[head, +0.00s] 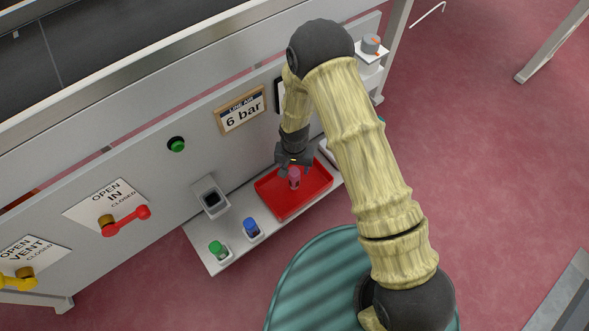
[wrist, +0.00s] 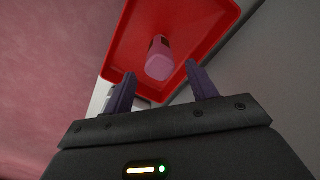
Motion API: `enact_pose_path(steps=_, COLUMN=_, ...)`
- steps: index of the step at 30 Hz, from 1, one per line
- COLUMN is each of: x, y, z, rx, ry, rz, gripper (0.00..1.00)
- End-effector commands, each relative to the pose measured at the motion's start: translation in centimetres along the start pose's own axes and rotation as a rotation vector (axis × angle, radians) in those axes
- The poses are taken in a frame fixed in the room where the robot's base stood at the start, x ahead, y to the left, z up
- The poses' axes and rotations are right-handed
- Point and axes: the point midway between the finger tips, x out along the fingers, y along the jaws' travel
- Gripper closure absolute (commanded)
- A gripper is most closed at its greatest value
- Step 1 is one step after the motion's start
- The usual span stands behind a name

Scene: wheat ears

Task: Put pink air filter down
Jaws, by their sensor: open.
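The pink air filter (head: 294,178) is a small pink cylinder in the red tray (head: 310,204) on the grey shelf. In the wrist view the pink air filter (wrist: 160,58) shows a dark mark on its side, with the red tray (wrist: 200,20) around it. My gripper (head: 292,168) is directly above and beside the filter. In the wrist view my gripper (wrist: 160,88) has its two dark fingers spread apart, with the filter beyond the fingertips and no finger visibly touching it. Whether the filter fully rests on the tray floor is hard to tell.
A green filter (head: 217,248) and a blue filter (head: 251,227) stand in holders on the shelf (head: 235,253), left of the tray. A grey socket (head: 211,198) juts from the panel. A red valve handle (head: 126,222) and a yellow one (head: 18,281) stick out further left.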

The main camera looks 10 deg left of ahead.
Motion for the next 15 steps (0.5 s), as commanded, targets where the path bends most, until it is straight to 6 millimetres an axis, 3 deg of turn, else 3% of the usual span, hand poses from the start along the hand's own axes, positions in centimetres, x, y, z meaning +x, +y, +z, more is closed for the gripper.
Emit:
enact_pose_path(steps=1, x=-1.7, y=0.0, z=0.0, rx=0.000, ry=0.001, rz=-0.001, gripper=0.43)
enact_pose_path(steps=6, x=-4.0, y=0.0, z=0.0, rx=0.000, ry=-0.001, rz=0.000, gripper=0.43)
enact_pose_path(steps=15, x=-4.7, y=0.0, z=0.0, rx=0.000, ry=-0.001, rz=0.000, gripper=0.43)
